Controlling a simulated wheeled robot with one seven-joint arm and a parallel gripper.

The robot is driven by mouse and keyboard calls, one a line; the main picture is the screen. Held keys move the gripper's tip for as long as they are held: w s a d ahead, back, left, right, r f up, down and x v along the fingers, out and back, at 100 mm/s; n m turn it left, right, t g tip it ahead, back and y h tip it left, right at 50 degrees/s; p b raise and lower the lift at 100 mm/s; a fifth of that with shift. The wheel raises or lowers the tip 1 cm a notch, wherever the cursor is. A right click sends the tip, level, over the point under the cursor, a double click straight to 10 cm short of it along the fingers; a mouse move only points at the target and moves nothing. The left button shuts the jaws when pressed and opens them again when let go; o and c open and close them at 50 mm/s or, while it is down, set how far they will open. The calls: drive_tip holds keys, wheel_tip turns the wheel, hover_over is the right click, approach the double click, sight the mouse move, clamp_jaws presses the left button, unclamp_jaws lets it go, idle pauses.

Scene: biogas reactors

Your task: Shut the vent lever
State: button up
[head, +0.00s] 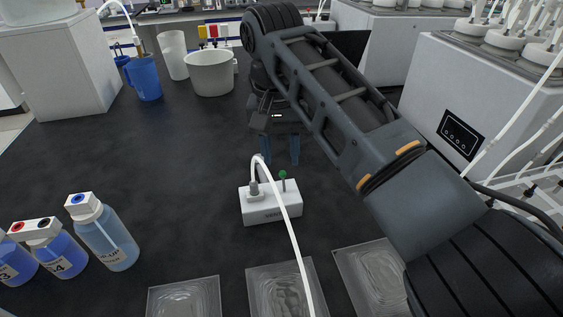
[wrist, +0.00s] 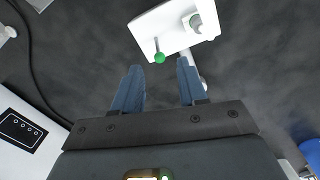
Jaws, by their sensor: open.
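The vent block (head: 270,206) is a small white box on the dark bench, marked with lettering on its front. Its vent lever (head: 283,180) is a thin stem with a green ball, standing roughly upright at the block's right side. A white hose fitting (head: 254,188) sits on the left of the block. My gripper (head: 280,160) is open and empty, just behind the block. In the wrist view my gripper (wrist: 158,82) has its two blue fingers apart, with the lever's green ball (wrist: 159,57) just beyond the fingertips, not between them. The block (wrist: 172,27) shows above.
A white hose (head: 283,205) runs from the block toward the front. Clear trays (head: 184,297) lie in front. Bottles (head: 107,232) stand at left. A blue jug (head: 144,78) and white tub (head: 210,73) stand behind. A white reactor unit (head: 470,95) is at right. The bench's left middle is clear.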

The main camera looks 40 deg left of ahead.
sight(282, 171)
drive_tip(key=shift+d+f, duration=0.1)
drive_tip(key=shift+f, duration=1.6)
clamp_jaws()
